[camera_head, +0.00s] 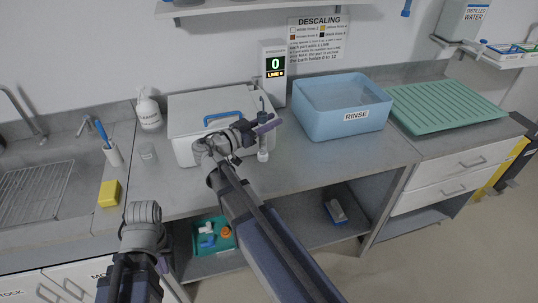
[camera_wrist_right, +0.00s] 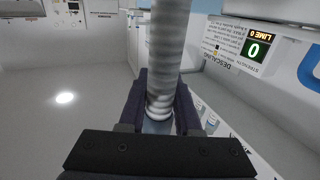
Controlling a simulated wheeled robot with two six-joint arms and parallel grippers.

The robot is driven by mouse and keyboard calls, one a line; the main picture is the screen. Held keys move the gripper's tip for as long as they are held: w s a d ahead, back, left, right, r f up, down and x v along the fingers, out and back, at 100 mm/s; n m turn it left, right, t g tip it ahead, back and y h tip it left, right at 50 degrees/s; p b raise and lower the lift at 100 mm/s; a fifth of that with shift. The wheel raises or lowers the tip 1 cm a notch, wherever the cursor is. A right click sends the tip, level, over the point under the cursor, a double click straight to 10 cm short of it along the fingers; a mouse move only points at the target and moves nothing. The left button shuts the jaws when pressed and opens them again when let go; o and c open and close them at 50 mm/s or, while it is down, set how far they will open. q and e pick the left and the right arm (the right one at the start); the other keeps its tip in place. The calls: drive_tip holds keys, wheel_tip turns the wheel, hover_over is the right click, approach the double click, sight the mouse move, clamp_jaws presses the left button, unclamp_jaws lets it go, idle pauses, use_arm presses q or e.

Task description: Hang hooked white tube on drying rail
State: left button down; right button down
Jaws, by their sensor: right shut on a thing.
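My right gripper (camera_head: 266,126) is shut on the white tube above the front right of the white lidded box. In the right wrist view the tube (camera_wrist_right: 168,45) is ribbed, pale grey-white, and stands between the dark fingers (camera_wrist_right: 160,110). In the head view a short pale lower end (camera_head: 263,153) shows beneath the gripper. The tube's hook cannot be made out. My left arm is at the lower left, in front of the counter; its fingers are not clear enough to tell their state. I cannot make out a drying rail in either view.
The white box (camera_head: 185,104) has a blue handle. Behind it stands a display (camera_head: 273,68) reading 0. A blue RINSE tub (camera_head: 345,118) and a green ribbed drainer (camera_head: 450,108) lie to the right. A yellow sponge (camera_head: 109,193), cup and bottle (camera_head: 148,110) are at the left.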

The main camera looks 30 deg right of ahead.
wheel_tip(320, 180, down, 5)
drive_tip(key=b, duration=0.3)
drive_tip(key=shift+r+b, duration=0.2)
drive_tip(key=shift+b, duration=0.1)
drive_tip(key=shift+f, duration=0.1)
wheel_tip(320, 180, down, 4)
drive_tip(key=b, duration=0.3)
drive_tip(key=shift+r+b, duration=0.25)
drive_tip(key=shift+b, duration=0.1)
drive_tip(key=shift+f, duration=0.2)
drive_tip(key=c, duration=0.6)
unclamp_jaws()
drive_tip(key=shift+r, duration=0.2)
drive_tip(key=s+a, duration=0.2)
drive_tip(key=a, duration=1)
